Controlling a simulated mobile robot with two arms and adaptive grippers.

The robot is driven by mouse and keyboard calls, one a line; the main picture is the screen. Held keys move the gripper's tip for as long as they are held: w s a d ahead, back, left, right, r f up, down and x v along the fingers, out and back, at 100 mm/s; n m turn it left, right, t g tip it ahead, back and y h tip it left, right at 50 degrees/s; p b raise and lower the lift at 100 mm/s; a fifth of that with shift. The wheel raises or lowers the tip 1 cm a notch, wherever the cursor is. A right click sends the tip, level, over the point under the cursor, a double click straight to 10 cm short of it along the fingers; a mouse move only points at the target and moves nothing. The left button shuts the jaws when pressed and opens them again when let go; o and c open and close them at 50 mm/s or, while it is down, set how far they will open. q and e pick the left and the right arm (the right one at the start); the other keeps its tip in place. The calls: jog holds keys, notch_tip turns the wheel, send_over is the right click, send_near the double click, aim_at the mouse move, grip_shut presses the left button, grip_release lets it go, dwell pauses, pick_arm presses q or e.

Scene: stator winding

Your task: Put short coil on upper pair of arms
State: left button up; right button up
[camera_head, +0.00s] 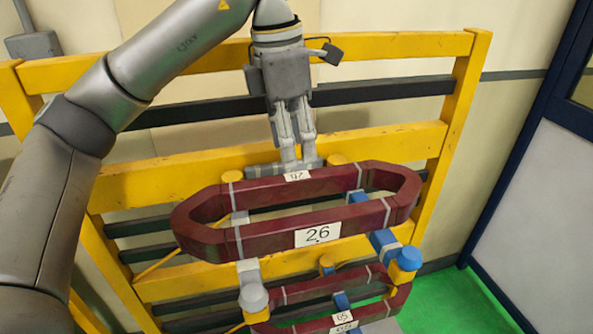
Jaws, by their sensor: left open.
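A dark red elongated coil (270,240) labelled 26 lies across the middle of the head view, on or around a grey arm (249,272) at left and a blue arm (383,241) at right. Whether it is fully seated I cannot tell. My left gripper (298,158) points down at the coil's far long side, close to its small label. Its two fingers are open; contact with the coil is unclear. A second dark red coil (320,287) shows lower down, partly cut off by the bottom edge. My right gripper is out of view.
A yellow frame (400,146) with dark horizontal bars stands behind the coils. A dark-framed door or panel (530,200) stands at right, over green floor (455,305). My left arm fills the left side.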

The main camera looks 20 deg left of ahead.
pick_arm(q)
jog(key=shift+s+a+r, duration=0.1)
jog(key=shift+a+r, duration=0.05)
jog(key=shift+r, duration=1.05)
jog(key=shift+s+a+r, duration=0.1)
jog(key=shift+r, duration=1.1)
jog(key=shift+f, duration=0.1)
